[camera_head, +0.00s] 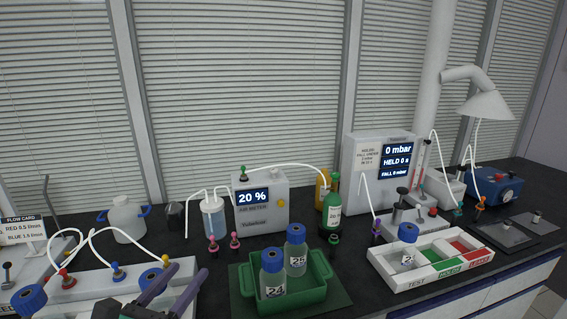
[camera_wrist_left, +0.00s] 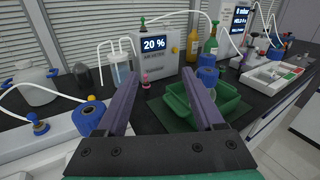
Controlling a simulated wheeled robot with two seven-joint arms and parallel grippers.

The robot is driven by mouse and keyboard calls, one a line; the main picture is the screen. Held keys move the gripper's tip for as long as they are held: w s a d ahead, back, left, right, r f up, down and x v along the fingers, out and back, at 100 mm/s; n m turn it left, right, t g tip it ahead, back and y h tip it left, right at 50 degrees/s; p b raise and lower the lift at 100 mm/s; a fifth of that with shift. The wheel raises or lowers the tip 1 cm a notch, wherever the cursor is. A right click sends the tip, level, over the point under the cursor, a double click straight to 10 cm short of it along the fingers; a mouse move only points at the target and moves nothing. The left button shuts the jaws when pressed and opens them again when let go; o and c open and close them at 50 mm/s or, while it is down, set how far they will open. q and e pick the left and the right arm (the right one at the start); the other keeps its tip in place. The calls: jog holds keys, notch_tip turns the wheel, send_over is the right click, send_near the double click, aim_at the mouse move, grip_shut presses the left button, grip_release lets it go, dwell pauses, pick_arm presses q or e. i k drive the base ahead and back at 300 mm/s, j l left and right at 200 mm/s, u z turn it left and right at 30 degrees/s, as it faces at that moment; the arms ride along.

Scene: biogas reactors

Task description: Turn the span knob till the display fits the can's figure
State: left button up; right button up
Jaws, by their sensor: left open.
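The meter (camera_head: 261,207) is a pale grey box at the back of the bench, and its display (camera_head: 252,196) reads 20 %. A small yellow knob (camera_head: 281,203) sits on its front right; it also shows in the left wrist view (camera_wrist_left: 175,50). A green can (camera_head: 332,209) with a white label stands right of the meter; its figure is too small to read. My left gripper (camera_head: 191,272) has purple fingers, open and empty, in front of the meter and apart from it. It also shows in the left wrist view (camera_wrist_left: 159,76). My right gripper is out of view.
A green tray (camera_head: 322,291) with blue-capped bottles 24 (camera_head: 272,278) and 25 (camera_head: 295,253) stands before the meter. A white sorting tray (camera_head: 436,281) and pressure box (camera_head: 365,165) are to the right.

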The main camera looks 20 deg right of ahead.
aim_at(274, 171)
jog(key=i+l, duration=0.95)
jog(key=i, duration=0.1)
